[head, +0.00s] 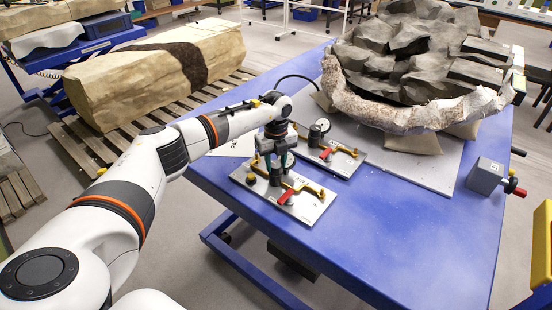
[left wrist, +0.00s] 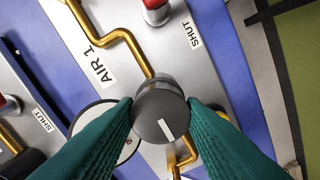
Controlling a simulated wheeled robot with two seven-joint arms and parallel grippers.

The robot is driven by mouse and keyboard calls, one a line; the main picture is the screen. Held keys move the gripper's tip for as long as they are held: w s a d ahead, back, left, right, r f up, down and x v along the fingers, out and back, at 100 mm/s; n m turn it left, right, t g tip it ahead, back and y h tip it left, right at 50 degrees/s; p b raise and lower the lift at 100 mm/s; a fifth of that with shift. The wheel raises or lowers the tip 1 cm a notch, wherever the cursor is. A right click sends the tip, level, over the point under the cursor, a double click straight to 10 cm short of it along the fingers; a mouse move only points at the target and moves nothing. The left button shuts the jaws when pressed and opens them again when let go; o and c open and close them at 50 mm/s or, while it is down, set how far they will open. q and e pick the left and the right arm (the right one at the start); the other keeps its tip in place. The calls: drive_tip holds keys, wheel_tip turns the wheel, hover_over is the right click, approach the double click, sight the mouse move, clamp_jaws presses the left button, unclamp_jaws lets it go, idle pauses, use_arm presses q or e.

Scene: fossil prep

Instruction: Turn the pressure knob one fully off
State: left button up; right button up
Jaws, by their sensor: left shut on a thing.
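The pressure knob (left wrist: 161,100) is a dark grey round knob with a white pointer line, on the grey plate (left wrist: 203,82) marked AIR 1. In the left wrist view the pointer line lies toward the lower right of the knob's face. My left gripper (left wrist: 161,110) has its two green fingers on opposite sides of the knob, shut on it. In the head view the left gripper (head: 274,168) reaches down over the AIR 1 plate (head: 312,208), and the knob is mostly hidden there. A white gauge shows partly behind the left finger. My right gripper is not in view.
The AIR 1 plate carries brass pipes (left wrist: 127,40) and a red valve handle (head: 286,197) near a SHUT label. A second similar plate (head: 345,166) lies behind it. A large fossil block (head: 400,110) fills the back of the blue table (head: 400,240); the table's front is clear.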

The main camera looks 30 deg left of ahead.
sight(276, 164)
use_arm(q)
drive_tip(key=n+p, duration=0.1)
drive_tip(key=n, duration=0.2)
drive_tip(key=n+p, duration=0.1)
drive_tip(key=n, duration=0.1)
drive_tip(key=shift+w+r+n, duration=0.1)
drive_tip(key=shift+r+n, duration=0.1)
drive_tip(key=shift+n, duration=0.2)
drive_tip(key=shift+p, duration=0.3)
drive_tip(key=o, duration=1)
drive_tip(key=shift+f, duration=0.1)
wheel_tip(276, 164, up, 12)
drive_tip(key=b, duration=0.3)
